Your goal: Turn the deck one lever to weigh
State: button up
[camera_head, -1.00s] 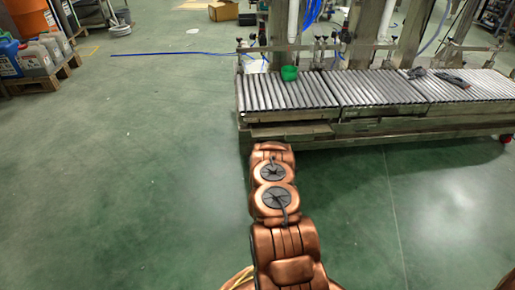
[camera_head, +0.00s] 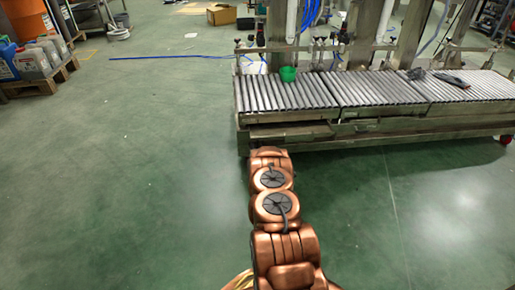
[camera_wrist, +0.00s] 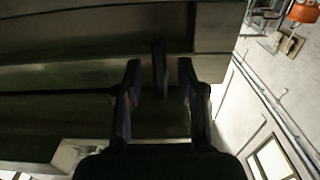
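My gripper (camera_wrist: 159,82) shows in the wrist view with its two dark fingers apart. A short dark bar (camera_wrist: 159,66) stands between the fingertips, with a gap on each side. It looks like a lever, but the frames do not show a label or which deck it belongs to. Behind it are the dark metal panels of a frame (camera_wrist: 70,75). In the head view my arm reaches to the near left side of the roller conveyor (camera_head: 285,95). My gripper is hidden there behind the arm.
A green cup (camera_head: 288,74) and a dark item (camera_head: 451,79) sit on the rollers. Metal columns (camera_head: 369,35) stand behind. Jugs on a pallet (camera_head: 40,85) are at the far left. A blue line (camera_head: 165,57) lies on the floor. The green floor at left is clear.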

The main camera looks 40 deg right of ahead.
grip_shut()
jog(key=shift+p, duration=0.3)
jog(key=r+n+p, duration=0.1)
jog(key=n, duration=0.5)
jog(key=s+d+r+n+p, duration=0.1)
jog(key=n, duration=0.5)
jog(key=d+r+n+p, duration=0.1)
jog(key=n, duration=0.4)
jog(key=shift+s+d+n, duration=0.15)
jog(key=shift+s+n, duration=0.2)
jog(key=shift+n, duration=0.05)
dwell(0.5)
